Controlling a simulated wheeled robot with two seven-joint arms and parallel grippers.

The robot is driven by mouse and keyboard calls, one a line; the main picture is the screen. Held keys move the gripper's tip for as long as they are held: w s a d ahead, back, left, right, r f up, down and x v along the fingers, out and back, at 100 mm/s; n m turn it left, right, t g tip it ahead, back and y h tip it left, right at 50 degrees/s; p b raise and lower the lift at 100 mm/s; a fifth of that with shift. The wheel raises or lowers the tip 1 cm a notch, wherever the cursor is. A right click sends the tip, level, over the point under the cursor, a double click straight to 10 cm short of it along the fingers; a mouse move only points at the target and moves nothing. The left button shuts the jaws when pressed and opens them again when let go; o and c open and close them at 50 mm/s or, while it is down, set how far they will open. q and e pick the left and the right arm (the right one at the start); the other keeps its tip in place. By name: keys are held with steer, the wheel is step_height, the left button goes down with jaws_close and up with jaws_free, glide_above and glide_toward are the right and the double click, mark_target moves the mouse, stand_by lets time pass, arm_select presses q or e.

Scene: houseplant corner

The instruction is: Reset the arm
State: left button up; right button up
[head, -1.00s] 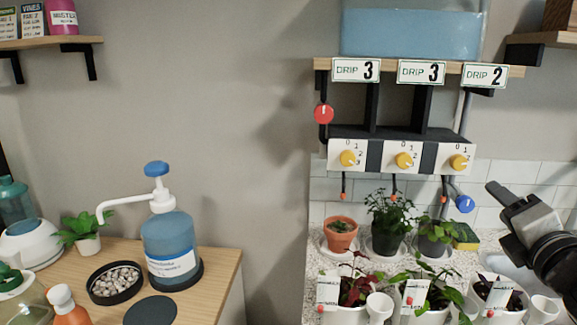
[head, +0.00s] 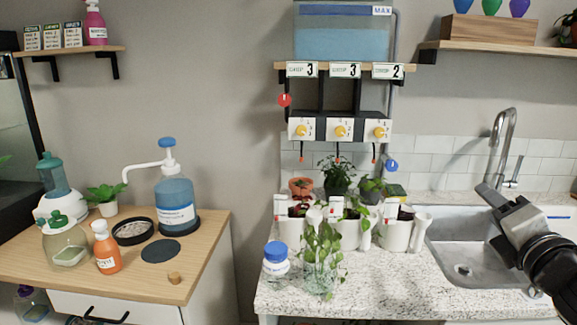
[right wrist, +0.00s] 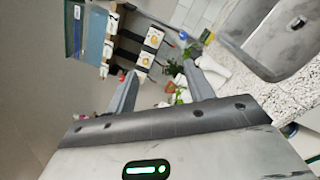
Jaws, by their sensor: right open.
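My right gripper (head: 486,192) is at the right of the head view, in front of the sink, with its arm coming in from the lower right. It is raised above the counter and points up and to the left. In the right wrist view its two fingers (right wrist: 160,68) are apart with nothing between them. The plants and the drip station show beyond them. My left gripper is not in the head view.
The sink (head: 448,284) and faucet (head: 501,140) lie near my right arm. Potted plants, a glass jar of cuttings (head: 322,262) and a blue-lidded bottle (head: 276,262) stand on the speckled counter (head: 390,295). A wooden cabinet (head: 110,270) at left holds bottles.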

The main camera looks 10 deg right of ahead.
steer(key=s+a+f+m+g+y, duration=0.1)
steer(key=s+a+f+m+g, duration=0.15)
steer(key=f, duration=0.65)
steer(key=s+a+f+m+g+y, duration=0.15)
steer(key=f+m, duration=0.25)
steer(key=f, duration=0.4)
steer(key=s+a+f+m+g+y, duration=0.1)
steer(key=a+f+m, duration=0.25)
steer(key=f, duration=0.55)
steer(key=s+a+f+m+g+y, duration=0.1)
steer(key=s+a+f+m+y, duration=0.1)
steer(key=a+f, duration=0.4)
steer(key=s+a+f+m+g+y, duration=0.1)
steer(key=s+a+f+m+y, duration=0.2)
steer(key=a, duration=1.2)
step_height(320, 180, down, 3)
steer(key=s+m, duration=0.2)
steer(key=m, duration=0.2)
steer(key=shift+f, duration=0.2)
steer(key=shift+s, duration=0.1)
